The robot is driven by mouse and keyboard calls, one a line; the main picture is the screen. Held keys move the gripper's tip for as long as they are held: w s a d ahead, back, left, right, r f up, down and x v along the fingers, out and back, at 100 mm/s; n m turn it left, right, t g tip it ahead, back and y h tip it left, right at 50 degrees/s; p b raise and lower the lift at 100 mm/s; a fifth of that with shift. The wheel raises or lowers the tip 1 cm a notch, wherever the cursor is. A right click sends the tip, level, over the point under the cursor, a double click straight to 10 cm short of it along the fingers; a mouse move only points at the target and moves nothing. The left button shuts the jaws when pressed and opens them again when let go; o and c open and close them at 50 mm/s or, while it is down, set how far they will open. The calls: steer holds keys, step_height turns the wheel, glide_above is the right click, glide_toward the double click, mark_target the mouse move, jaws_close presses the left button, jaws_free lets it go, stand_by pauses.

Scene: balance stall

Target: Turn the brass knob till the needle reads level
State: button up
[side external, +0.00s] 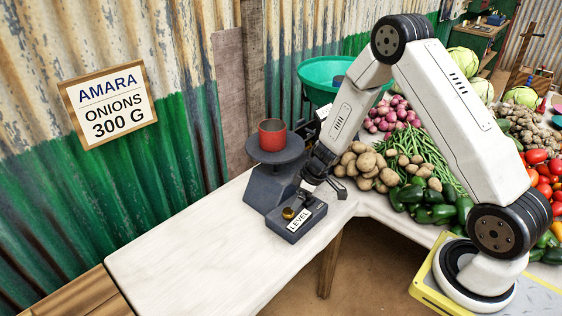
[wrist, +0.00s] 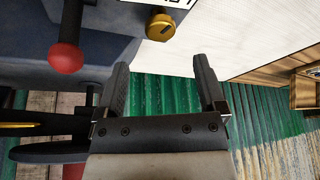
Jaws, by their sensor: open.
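The brass knob (side external: 289,213) sits on a low dark box with a white LEVEL label (side external: 298,220), at the front of the scale. In the wrist view the knob (wrist: 160,27) is round with a dark slot, beyond the gap between my fingertips. My gripper (side external: 325,188) is just above and to the right of the box in the side view. In the wrist view its fingers (wrist: 160,62) are apart with nothing between them, not touching the knob. I cannot make out the needle or its reading.
A red pot (side external: 272,135) stands on the scale's dark pan (side external: 276,152). A red-tipped lever (wrist: 66,58) is left of the knob in the wrist view. Potatoes (side external: 362,165) and peppers (side external: 425,205) lie right of my gripper. The pale counter (side external: 190,245) is clear at left.

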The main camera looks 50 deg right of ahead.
steer(key=shift+s+d+r, duration=0.15)
steer(key=shift+s+r, duration=0.1)
steer(key=shift+r, duration=0.3)
steer(key=s+a+r+m+t+h, duration=0.1)
steer(key=s+a+r+m+h, duration=0.15)
steer(key=r, duration=0.85)
steer(key=s+a+r+m+g, duration=0.1)
steer(key=s+a+r, duration=0.1)
steer(key=s, duration=0.5)
steer(key=s+a+r+m+g, duration=0.1)
steer(key=s+a+m, duration=0.1)
steer(key=s, duration=0.4)
steer(key=shift+s+a+r, duration=0.35)
steer(key=shift+s+a, duration=0.05)
steer(key=shift+a, duration=0.5)
